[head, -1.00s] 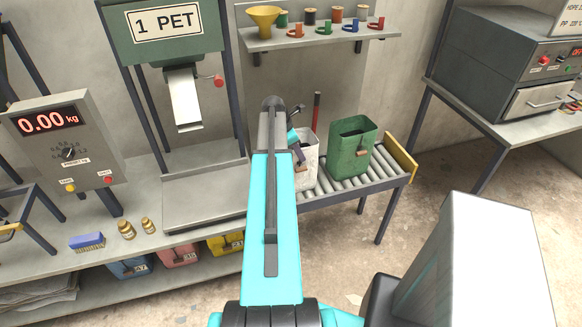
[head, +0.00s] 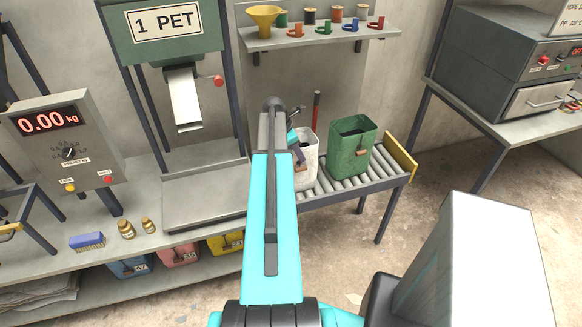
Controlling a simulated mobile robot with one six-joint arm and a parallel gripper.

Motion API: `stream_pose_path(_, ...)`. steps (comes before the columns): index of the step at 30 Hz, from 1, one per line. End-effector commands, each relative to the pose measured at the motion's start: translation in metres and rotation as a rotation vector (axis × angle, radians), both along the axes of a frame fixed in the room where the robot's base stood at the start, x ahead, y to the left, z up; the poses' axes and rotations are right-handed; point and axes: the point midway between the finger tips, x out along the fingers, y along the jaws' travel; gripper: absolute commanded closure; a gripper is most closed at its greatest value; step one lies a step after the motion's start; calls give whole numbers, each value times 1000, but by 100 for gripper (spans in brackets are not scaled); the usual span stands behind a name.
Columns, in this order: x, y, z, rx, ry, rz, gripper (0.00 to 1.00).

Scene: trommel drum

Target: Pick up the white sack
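The white sack (head: 309,161) stands upright on the roller conveyor (head: 335,183), just left of the green sack (head: 352,150). My arm covers its left part. My gripper (head: 297,150) is at the sack's upper front, near its rim; only a small dark part of it shows past my arm. Its fingers are too small and too hidden to tell whether they are open or shut, or whether they touch the sack.
The green sack stands close on the right. An end stop (head: 401,156) closes the conveyor's right end. A shelf (head: 320,36) with a yellow funnel (head: 264,20) and spools hangs above. The scale display (head: 55,120) reads 0.00 kg at the left.

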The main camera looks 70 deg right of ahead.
Motion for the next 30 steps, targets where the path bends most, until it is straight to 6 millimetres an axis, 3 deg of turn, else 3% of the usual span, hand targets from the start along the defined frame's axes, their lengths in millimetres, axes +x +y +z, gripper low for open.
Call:
stream_pose_path(11,0,0,-1,0,0,0,75)
stream_pose_path(16,0,0,-1,0,0,0,100)
stream_pose_path(30,0,0,-1,0,0,1,100)
